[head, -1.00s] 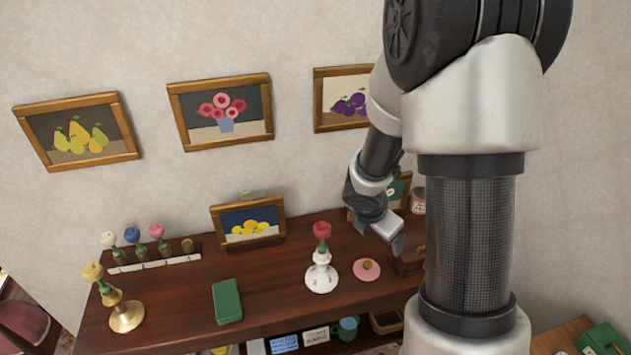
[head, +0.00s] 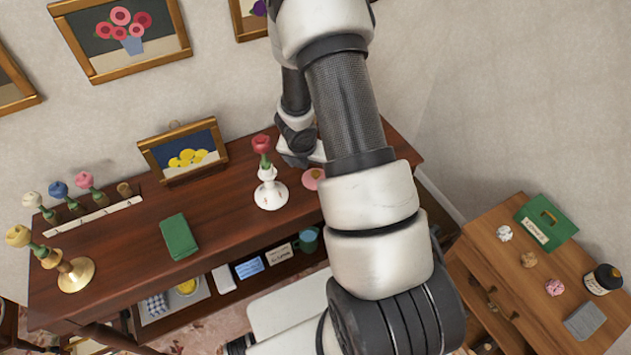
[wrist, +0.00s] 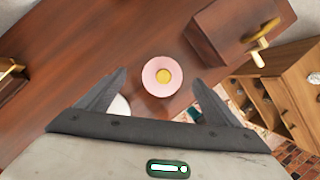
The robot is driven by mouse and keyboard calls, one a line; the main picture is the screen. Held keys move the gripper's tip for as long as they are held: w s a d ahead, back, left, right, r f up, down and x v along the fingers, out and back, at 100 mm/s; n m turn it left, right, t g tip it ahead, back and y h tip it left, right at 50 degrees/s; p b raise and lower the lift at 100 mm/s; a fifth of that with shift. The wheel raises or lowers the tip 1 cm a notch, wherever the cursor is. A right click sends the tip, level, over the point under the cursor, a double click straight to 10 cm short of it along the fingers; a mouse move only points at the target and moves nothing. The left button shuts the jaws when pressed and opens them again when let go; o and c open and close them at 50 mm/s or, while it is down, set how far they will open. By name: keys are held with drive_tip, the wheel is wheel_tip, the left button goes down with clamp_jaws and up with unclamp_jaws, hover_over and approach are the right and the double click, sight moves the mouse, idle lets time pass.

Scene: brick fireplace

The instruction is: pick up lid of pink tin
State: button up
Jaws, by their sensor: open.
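In the head view the lid (head: 313,181) shows partly beside my arm. My gripper (wrist: 160,80) is open and empty, its two fingers to the left and right of the lid in the wrist view. Its height above the lid is hard to tell. In the head view my gripper (head: 300,158) is mostly hidden behind my arm.
A white candlestick (head: 269,194) with a red rose stands just left of the lid. A wooden box with a gold handle (wrist: 228,32) is near the lid. A green book (head: 179,237) and flower holders are further left. A side cabinet (head: 510,270) stands at right.

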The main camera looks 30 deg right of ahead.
drive_tip(key=shift+s+b+x, duration=0.15)
drive_tip(key=shift+b+x, duration=0.15)
drive_tip(key=shift+x, duration=1)
drive_tip(key=shift+s+b+x, duration=0.15)
drive_tip(key=shift+b+x, duration=0.15)
drive_tip(key=shift+x, duration=1.05)
drive_tip(key=shift+d, duration=0.15)
drive_tip(key=c, duration=1.1)
